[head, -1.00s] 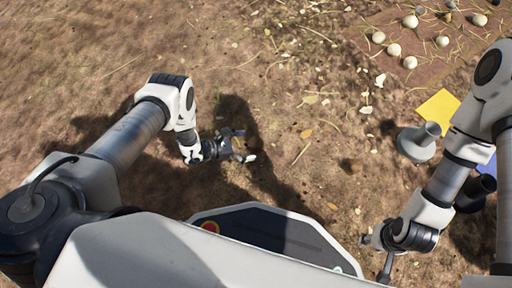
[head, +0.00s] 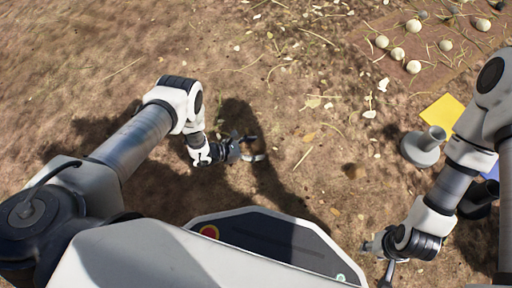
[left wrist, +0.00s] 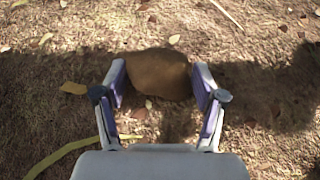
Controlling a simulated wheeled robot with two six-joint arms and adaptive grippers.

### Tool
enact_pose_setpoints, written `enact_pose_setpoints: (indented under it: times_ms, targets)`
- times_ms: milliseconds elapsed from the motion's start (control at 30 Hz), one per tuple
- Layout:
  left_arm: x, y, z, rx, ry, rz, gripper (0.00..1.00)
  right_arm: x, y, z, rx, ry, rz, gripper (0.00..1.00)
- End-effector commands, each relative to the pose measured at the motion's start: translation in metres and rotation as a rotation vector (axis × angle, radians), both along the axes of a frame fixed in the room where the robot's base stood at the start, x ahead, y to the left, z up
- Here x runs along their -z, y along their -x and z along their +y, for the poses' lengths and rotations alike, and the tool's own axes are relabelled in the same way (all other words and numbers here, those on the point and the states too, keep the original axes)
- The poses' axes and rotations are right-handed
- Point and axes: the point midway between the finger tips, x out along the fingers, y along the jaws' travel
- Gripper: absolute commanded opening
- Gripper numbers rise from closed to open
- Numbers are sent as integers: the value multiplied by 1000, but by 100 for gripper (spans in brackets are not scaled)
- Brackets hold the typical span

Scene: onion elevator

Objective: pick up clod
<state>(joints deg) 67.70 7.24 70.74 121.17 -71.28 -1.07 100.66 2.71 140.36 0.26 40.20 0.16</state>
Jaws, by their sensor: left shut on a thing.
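A brown, rounded clod (left wrist: 158,73) sits between the two fingertips of my left gripper (left wrist: 160,84) in the left wrist view. The gripper is shut on it, with a finger against each side. In the head view my left gripper (head: 250,150) is over the soil left of centre, and the clod between its fingers is hard to make out. My right gripper (head: 387,268) is at the lower right, partly cut off by the frame edge, and I cannot tell whether it is open.
A small brown lump (head: 353,171) lies on the soil to the right. A grey conical stand (head: 421,150), a yellow square (head: 442,111) and a blue piece (head: 491,171) are near my right arm. Several pale onions (head: 397,54) lie at the upper right. Left ground is clear.

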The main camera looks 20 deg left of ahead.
Motion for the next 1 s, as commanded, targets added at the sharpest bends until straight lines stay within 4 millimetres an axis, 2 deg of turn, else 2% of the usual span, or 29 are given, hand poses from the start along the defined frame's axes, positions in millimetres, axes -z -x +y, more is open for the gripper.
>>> enact_pose_setpoints:
  times_ms: [300,467,600,800,1000]
  targets:
    - [-41,2,3,-1,1,-1,9,-35,1,1,-7,-1,4,40]
    - [-42,33,26,-3,0,3,9,-51,2,1,-10,-1,7,40]
    - [-48,67,53,-4,-1,3,9,-69,3,1,-13,-1,9,40]
    - [-50,111,85,-2,0,0,9,-84,3,2,-14,-1,9,40]
    - [-49,126,97,-1,1,-1,9,-86,3,2,-14,-1,9,40]
